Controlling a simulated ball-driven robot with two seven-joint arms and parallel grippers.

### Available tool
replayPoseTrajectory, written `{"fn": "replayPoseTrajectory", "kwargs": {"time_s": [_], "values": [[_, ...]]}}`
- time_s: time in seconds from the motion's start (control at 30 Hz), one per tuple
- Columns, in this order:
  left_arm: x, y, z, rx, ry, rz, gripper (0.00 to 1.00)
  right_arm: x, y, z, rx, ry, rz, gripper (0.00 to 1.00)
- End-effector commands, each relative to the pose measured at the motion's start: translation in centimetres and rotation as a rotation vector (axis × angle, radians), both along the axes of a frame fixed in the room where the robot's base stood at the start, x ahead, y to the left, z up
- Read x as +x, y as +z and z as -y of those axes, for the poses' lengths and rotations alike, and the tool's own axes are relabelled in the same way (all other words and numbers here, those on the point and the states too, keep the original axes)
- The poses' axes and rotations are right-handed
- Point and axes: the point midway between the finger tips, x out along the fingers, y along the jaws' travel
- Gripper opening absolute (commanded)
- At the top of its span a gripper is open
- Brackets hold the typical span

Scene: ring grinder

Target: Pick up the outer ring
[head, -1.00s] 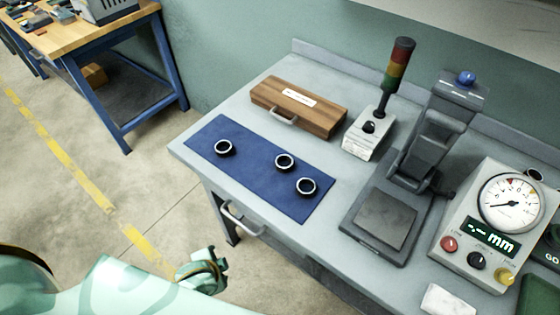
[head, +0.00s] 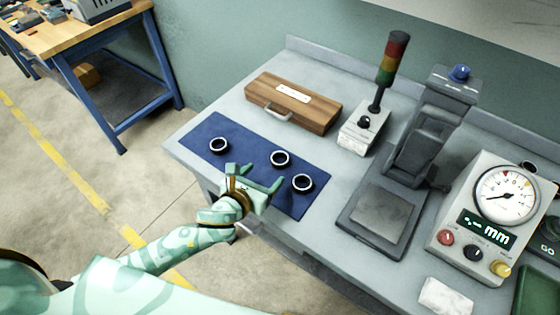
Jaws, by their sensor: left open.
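Three dark rings with bright rims lie on a blue mat (head: 200,170) on the grey bench. One ring (head: 219,145) is at the left, one ring (head: 280,159) in the middle, and one ring (head: 302,183) at the right. I cannot tell which is the outer ring. My left gripper (head: 258,177) is open and empty over the mat's front edge, its fingers pointing toward the middle and right rings. It appears apart from them. My right gripper is not in view.
A wooden case (head: 293,103) lies behind the mat. A signal light (head: 392,62) stands on a small box, beside a dark press-like stand (head: 425,140). A dial gauge unit (head: 490,215) and a white cloth-like block (head: 445,297) are at the right.

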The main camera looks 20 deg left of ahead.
Motion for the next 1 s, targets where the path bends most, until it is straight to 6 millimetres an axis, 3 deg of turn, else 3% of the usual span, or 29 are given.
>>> {"fn": "replayPoseTrajectory", "kwargs": {"time_s": [0.1,0.33,0.6,0.87,1.0], "values": [[2.0,-1.0,0.4,-0.003,0.001,-0.001,0.73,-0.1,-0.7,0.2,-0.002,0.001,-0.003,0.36],[3.9,-1.6,0.9,-0.005,0.002,-0.001,0.73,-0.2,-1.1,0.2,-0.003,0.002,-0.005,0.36],[7.6,-2.9,1.8,-0.003,0.002,-0.002,0.73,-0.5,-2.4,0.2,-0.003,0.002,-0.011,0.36],[7.9,-2.9,1.8,-0.003,0.000,-0.003,0.73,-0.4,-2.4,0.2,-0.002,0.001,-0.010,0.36],[7.9,-2.9,1.8,-0.002,0.001,-0.002,0.36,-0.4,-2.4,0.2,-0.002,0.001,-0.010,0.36]]}}
